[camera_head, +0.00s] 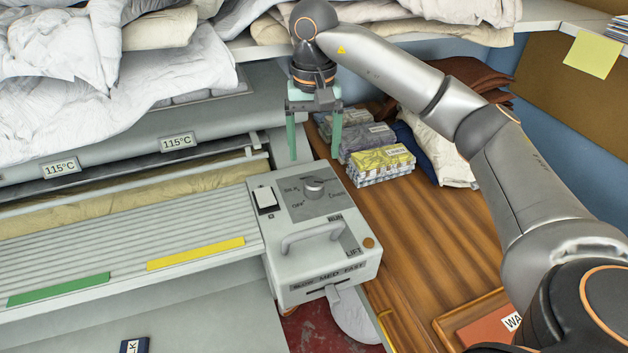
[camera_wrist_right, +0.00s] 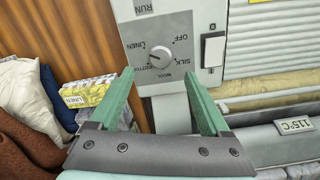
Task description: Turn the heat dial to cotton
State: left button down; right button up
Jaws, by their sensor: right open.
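The heat dial (camera_head: 313,187) is a small round grey knob on a dark plate on top of the grey control box (camera_head: 283,238). In the right wrist view the dial lies just beyond the gap between the fingertips (camera_wrist_right: 158,74). My left gripper is not in view.
A white rocker switch (camera_head: 265,198) sits beside the dial, and a handle (camera_head: 312,235) with RUN and LIFT labels stands in front. The ironer's slatted feed board (camera_head: 130,225) is at left. Packed cloth bundles (camera_head: 381,163) lie on the wooden table (camera_head: 420,235) at right.

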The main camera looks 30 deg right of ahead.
aim_at(314, 182)
notch_tip(314, 182, down, 8)
jog(key=shift+f, duration=0.1)
dwell(0.4)
grip_shut()
dwell(0.4)
